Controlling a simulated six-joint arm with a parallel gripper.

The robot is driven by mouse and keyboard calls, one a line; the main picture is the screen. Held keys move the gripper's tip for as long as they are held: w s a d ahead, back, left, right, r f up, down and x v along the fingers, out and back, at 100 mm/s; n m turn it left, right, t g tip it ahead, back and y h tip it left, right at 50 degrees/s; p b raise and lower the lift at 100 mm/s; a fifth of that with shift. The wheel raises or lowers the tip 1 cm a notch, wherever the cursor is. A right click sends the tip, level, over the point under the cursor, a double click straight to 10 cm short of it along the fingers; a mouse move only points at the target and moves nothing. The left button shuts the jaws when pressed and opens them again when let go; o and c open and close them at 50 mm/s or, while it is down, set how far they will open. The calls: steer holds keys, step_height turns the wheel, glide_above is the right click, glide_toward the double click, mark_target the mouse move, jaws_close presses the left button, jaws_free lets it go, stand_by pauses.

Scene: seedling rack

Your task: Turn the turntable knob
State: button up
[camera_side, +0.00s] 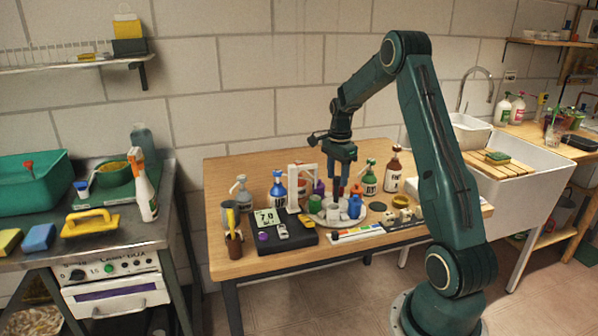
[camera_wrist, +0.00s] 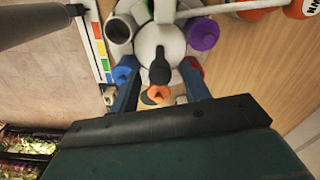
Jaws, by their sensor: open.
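The turntable (camera_side: 316,216) is a round pale grey disc on the wooden table, with several small coloured pots and bottles around it. In the wrist view its white centre (camera_wrist: 148,38) carries a dark knob (camera_wrist: 160,68). My gripper (camera_side: 339,192) points down over the turntable. In the wrist view my gripper (camera_wrist: 158,74) is open, its two blue fingers left and right of the knob. I cannot tell whether the fingertips are level with the knob or above it. The bottles and fingers hide the knob in the side view.
A white frame (camera_side: 293,190) stands at the turntable's left edge. A black box with a display (camera_side: 285,240) and a colour strip (camera_side: 357,233) lie in front. The table's back left is clear.

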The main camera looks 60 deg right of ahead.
steer(key=shift+f, duration=0.2)
steer(key=c, duration=1)
